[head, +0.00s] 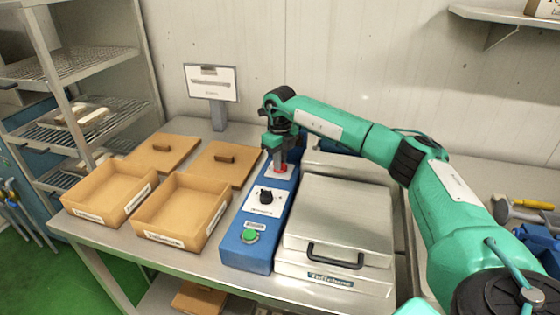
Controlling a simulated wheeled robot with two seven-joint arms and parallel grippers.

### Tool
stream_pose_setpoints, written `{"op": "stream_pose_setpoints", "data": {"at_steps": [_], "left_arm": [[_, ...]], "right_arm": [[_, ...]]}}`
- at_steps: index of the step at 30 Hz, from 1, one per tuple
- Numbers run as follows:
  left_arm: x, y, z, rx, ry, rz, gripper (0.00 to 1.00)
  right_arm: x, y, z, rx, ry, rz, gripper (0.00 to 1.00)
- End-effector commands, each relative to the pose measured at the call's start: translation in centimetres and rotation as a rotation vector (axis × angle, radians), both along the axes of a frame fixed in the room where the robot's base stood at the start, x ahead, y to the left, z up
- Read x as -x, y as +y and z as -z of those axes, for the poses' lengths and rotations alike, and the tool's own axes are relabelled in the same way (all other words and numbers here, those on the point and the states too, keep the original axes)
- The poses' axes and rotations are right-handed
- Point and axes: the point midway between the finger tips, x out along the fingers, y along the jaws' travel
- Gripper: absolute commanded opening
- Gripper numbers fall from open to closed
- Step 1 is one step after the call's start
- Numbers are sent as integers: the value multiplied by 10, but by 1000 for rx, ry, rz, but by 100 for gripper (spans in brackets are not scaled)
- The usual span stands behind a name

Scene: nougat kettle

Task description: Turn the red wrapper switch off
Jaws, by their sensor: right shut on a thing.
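The red switch (281,169) is at the far end of a blue control box (243,258) on the table. My right gripper (281,161) points down onto it from above and is shut on it, hiding most of it. Only a bit of red shows below the fingers, and I cannot tell the switch's position. Nearer on the same box are a black knob (266,197) and a green button (249,235). My left gripper is not in view.
A metal machine with a lid and black handle (335,257) stands right of the box. Two open wooden boxes (183,238) (110,214) and two wooden lids (220,172) (163,157) lie to the left. A sign (211,82) stands behind.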

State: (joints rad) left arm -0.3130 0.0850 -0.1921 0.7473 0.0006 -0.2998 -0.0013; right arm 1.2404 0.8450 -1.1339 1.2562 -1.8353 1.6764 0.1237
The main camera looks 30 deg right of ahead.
Motion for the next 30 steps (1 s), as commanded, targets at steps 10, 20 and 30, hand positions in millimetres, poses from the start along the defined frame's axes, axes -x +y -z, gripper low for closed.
{"op": "stream_pose_setpoints", "data": {"at_steps": [10,20,30], "left_arm": [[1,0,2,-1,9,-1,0],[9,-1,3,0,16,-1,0],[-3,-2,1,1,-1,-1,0]], "right_arm": [[0,-1,0,1,-2,-289,0],[-1,0,-1,1,-3,-452,0],[-1,0,-1,1,-4,-496,0]]}}
